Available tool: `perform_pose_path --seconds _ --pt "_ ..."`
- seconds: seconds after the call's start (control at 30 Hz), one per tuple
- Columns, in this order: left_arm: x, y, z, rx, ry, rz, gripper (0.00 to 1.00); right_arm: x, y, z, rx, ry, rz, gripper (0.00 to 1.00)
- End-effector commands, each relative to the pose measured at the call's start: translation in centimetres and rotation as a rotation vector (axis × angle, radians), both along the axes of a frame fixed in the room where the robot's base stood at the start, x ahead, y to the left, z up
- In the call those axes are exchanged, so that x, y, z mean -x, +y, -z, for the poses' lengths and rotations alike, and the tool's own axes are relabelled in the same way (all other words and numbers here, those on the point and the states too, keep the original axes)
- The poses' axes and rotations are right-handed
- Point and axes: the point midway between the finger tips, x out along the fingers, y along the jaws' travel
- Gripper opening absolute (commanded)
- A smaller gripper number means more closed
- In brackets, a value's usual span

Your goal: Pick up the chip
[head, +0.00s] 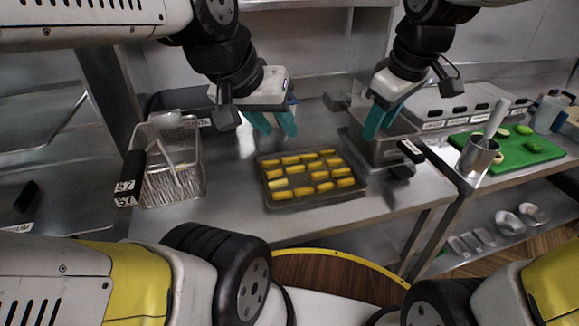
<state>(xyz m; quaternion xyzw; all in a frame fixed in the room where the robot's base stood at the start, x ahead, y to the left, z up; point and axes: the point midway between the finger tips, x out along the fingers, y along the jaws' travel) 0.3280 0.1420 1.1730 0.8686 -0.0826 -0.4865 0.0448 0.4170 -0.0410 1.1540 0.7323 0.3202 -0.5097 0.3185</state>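Several yellow chips (302,170) lie in rows in a dark shallow tray (318,200) on the steel counter. My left gripper (273,128) is above the counter just behind the tray's back left corner. Its teal fingers are apart and hold nothing that I can see. My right gripper (378,122) is further right, above a steel container behind the tray's right side. Its teal fingers look slightly apart, with nothing visible between them. Neither gripper touches a chip.
A wire fry basket (172,170) with a dark handle stands left of the tray. At right are lidded steel containers (440,108), a steel cup with a utensil (480,155) and a green cutting board (515,150) with green vegetables. Counter shows bare in front of the tray.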

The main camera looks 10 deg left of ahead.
Motion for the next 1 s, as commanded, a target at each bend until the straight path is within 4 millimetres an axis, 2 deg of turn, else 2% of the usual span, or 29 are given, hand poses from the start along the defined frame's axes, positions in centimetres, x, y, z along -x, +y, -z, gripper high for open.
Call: perform_pose_path --seconds 0.03,0.2,0.4,0.5,0.6,0.7,1.0 --pt "0.0 0.0 0.0 0.0 0.0 0.0 0.36 -1.0 2.3 1.0 0.041 0.021 -0.117 0.4" --pt "0.0 0.0 0.0 0.0 0.0 0.0 0.36 -3.1 9.3 4.5 0.161 0.069 -0.512 0.4" --pt "0.0 0.0 0.0 0.0 0.0 0.0 0.36 -3.4 17.3 9.8 0.256 0.12 -0.938 0.4" --pt "0.0 0.0 0.0 0.0 0.0 0.0 0.36 -3.1 20.1 11.9 0.281 0.137 -1.088 0.4" --pt "0.0 0.0 0.0 0.0 0.0 0.0 0.36 -2.7 21.8 13.3 0.294 0.149 -1.181 0.4" --pt "0.0 0.0 0.0 0.0 0.0 0.0 0.36 -2.5 22.5 14.1 0.301 0.152 -1.225 0.4" --pt "0.0 0.0 0.0 0.0 0.0 0.0 0.36 -2.6 22.5 17.3 0.302 0.155 -1.23 0.4"
